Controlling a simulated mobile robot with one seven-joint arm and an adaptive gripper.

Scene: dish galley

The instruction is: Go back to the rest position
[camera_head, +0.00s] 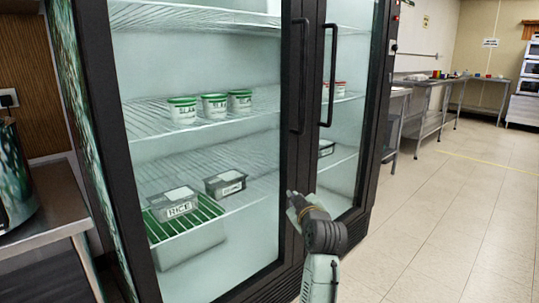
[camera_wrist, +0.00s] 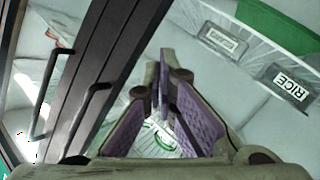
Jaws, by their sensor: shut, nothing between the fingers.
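My gripper (camera_head: 291,194) is shut and empty, in front of the glass-door fridge near the lower part of the frame between its two doors. In the wrist view my gripper's purple-padded fingers (camera_wrist: 163,62) come together with nothing held between them. The arm rises from the bottom of the head view. The fridge's left door handle (camera_head: 301,80) and right door handle (camera_head: 329,75) are above the gripper, apart from it. Both doors look closed.
Behind the glass are several tubs (camera_head: 214,106), a RICE container (camera_head: 174,204), a second dark container (camera_head: 226,184) and a green-and-white crate (camera_head: 190,244). A steel table (camera_head: 38,208) stands at left. Open tiled floor (camera_head: 440,220) lies to the right, with steel benches (camera_head: 432,122) beyond.

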